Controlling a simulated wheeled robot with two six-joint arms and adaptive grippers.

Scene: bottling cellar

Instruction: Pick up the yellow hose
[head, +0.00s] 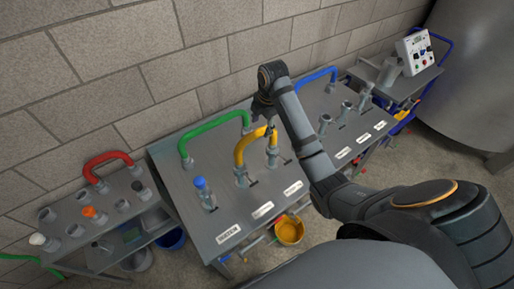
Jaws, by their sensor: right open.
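The yellow hose (242,147) is a short arch on the sloped grey metal panel (208,228), between the green hose and the blue hose. Its lower ends meet metal fittings on the panel. My right gripper (269,125) comes in from the right and is just above the right part of the yellow arch, pointing down. It is open, and its fingers are small and partly hidden by my own arm. I cannot tell whether they touch the hose. My left gripper is not in view.
A green hose (212,124) stands left of the yellow one, a blue hose (316,76) behind to the right. A blue-capped fitting (201,184) rises in front. A side table (75,238) carries a red hose (104,158). A yellow bucket (290,232) is below the panel.

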